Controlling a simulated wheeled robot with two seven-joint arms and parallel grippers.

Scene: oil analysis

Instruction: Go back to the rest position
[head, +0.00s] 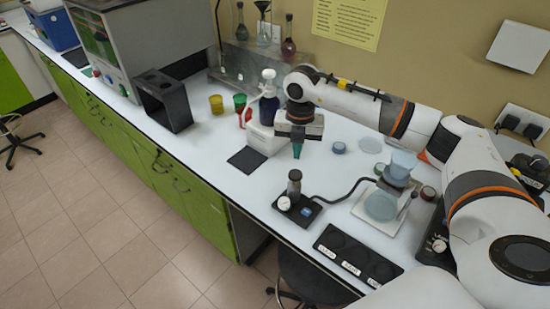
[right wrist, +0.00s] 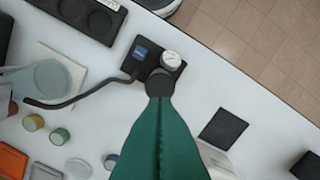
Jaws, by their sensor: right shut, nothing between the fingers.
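My right gripper (head: 297,151) hangs over the bench with its green fingers pointing down. In the right wrist view the two green fingers (right wrist: 160,115) are pressed together along a thin seam, with nothing between them. The gripper is in front of the white box (head: 265,136) and above the white bench top (head: 222,130). My left gripper is in neither view.
A small black device with a gauge (head: 284,203) stands on the bench, its hose running right.

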